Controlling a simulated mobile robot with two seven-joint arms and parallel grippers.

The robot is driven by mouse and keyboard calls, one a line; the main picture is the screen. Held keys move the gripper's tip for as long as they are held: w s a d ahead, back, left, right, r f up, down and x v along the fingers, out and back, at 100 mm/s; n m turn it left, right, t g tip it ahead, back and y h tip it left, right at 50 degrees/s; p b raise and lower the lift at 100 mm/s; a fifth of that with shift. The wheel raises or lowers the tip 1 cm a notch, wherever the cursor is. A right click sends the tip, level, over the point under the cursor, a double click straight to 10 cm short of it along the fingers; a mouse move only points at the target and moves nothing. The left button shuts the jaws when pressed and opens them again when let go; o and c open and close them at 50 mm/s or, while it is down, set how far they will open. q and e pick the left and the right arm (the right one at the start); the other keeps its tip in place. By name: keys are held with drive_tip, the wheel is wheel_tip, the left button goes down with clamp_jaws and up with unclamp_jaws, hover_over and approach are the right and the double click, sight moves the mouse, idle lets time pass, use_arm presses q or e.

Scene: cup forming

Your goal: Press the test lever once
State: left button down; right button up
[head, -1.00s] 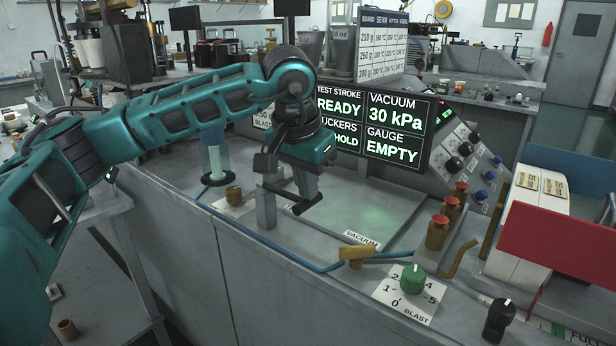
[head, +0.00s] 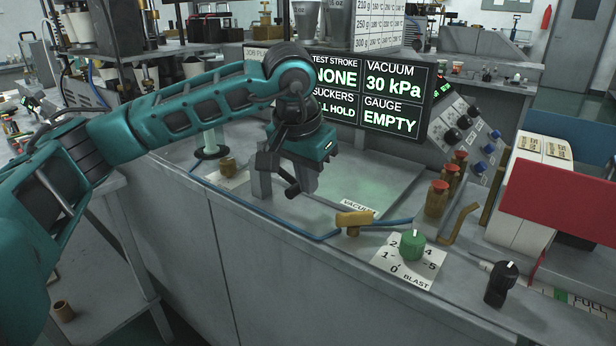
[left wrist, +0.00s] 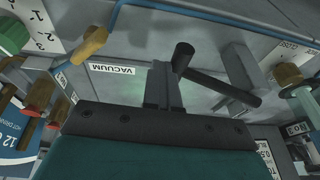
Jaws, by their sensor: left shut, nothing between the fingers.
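The test lever (head: 290,184) is a dark bar with a round end, tilted downward beside a grey post (head: 261,182) on the bench. It also shows in the left wrist view (left wrist: 222,84), just right of the fingers. My left gripper (head: 303,188) is shut and empty, pointing down right beside the lever's round end. Its fingers also show in the left wrist view (left wrist: 161,84). Whether they touch the lever I cannot tell. The screen (head: 385,92) reads test stroke "NONE", vacuum 30 kPa and gauge "EMPTY". My right gripper is not in view.
A brass-coloured valve handle (head: 354,219) and a green dial (head: 412,244) stand at the bench front. The pale vacuum plate (head: 375,182) is clear.

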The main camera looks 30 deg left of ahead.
use_arm(q)
drive_tip(key=s+d+r+p, duration=0.3)
drive_tip(key=d+r, duration=0.3)
drive_tip(key=r, duration=0.6)
drive_tip(key=shift+s, duration=0.2)
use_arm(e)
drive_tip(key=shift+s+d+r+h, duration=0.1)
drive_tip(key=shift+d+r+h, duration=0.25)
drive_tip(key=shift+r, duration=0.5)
